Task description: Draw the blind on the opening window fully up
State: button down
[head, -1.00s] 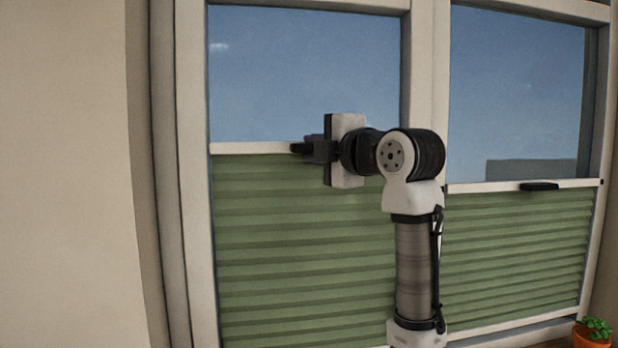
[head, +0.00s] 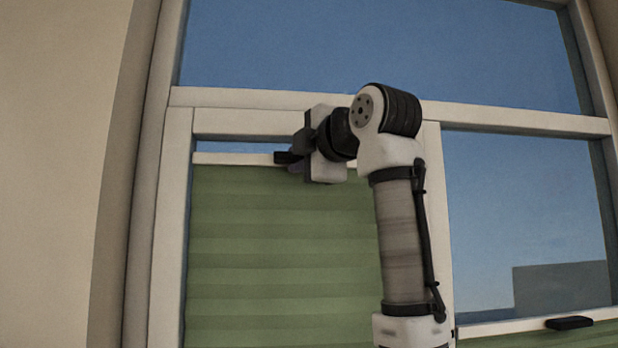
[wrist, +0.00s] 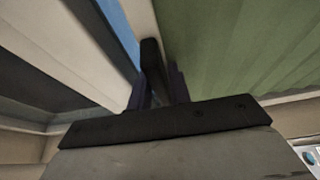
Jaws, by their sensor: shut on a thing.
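The green pleated blind (head: 270,255) hangs in the left window sash (head: 175,220), with a white rail (head: 225,159) along its top edge. A narrow strip of blue glass shows between this rail and the top of the sash. My gripper (head: 290,157) is at the rail, shut on the blind's dark handle (head: 284,158). In the wrist view the dark handle (wrist: 151,60) stands between the fingers, with the green blind (wrist: 235,45) to its right. The fingertips are partly hidden.
The right window has its own green blind (head: 540,338), lowered, with a dark handle (head: 569,323) on its rail. A white crossbar (head: 490,115) runs above both windows, below an upper pane. A beige wall (head: 50,170) stands at the left.

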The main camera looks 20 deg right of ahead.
jog(key=shift+s+r, duration=0.1)
jog(key=shift+r, duration=0.3)
jog(key=c, duration=1.4)
grip_release()
jog(key=shift+f, duration=0.15)
jog(key=shift+s+d, duration=0.1)
jog(key=shift+s, duration=0.3)
jog(key=s+d+b, duration=0.1)
jog(key=s+b, duration=0.3)
jog(key=s, duration=0.9)
jog(key=shift+d, duration=0.2)
